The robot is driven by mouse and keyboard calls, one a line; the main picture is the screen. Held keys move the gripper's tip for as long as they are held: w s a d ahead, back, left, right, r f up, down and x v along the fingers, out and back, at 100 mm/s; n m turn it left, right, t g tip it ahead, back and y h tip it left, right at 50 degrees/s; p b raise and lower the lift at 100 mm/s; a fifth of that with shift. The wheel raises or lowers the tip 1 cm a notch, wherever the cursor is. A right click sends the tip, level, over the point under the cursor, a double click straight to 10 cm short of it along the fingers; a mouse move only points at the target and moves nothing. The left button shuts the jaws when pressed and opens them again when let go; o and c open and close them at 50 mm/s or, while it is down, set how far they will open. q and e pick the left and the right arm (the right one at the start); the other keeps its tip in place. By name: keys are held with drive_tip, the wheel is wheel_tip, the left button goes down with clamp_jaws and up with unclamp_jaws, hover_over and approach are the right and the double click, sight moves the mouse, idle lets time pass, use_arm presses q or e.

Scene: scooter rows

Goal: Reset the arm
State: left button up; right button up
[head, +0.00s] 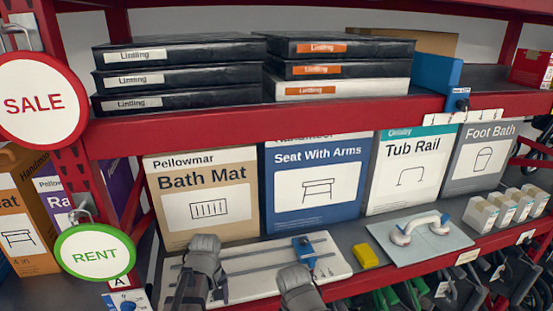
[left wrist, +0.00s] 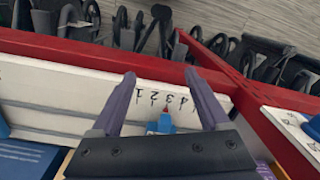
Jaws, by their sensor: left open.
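My left gripper (head: 202,280) is low in the head view, in front of the left part of a white board. In the left wrist view its two fingers (left wrist: 160,75) are spread with nothing held between them. The white board (head: 250,263) lies on the lower shelf with grey rails and a blue slider block (head: 304,252). The wrist view shows numbers on the board (left wrist: 50,85) and a small blue piece with a red tip (left wrist: 165,122) between the finger lines. A second dark grey part (head: 298,285), likely my right gripper, is cut off at the bottom; its jaws cannot be made out.
Boxes such as Bath Mat (head: 204,195) and Seat With Arms (head: 313,185) stand behind the board. A yellow block (head: 365,256) and a panel with a white handle (head: 440,245) lie to the right. A red shelf edge (head: 400,278) runs in front; scooters stand below.

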use_arm(q)
drive_tip(key=s+d+f+m+b, duration=0.9)
drive_tip(key=d+f+m+b, duration=0.1)
drive_tip(key=d+f+b, duration=0.2)
drive_tip(key=shift+s+f+y, duration=0.35)
drive_tip(key=shift+f+y, duration=0.05)
drive_tip(key=shift+f, duration=0.4)
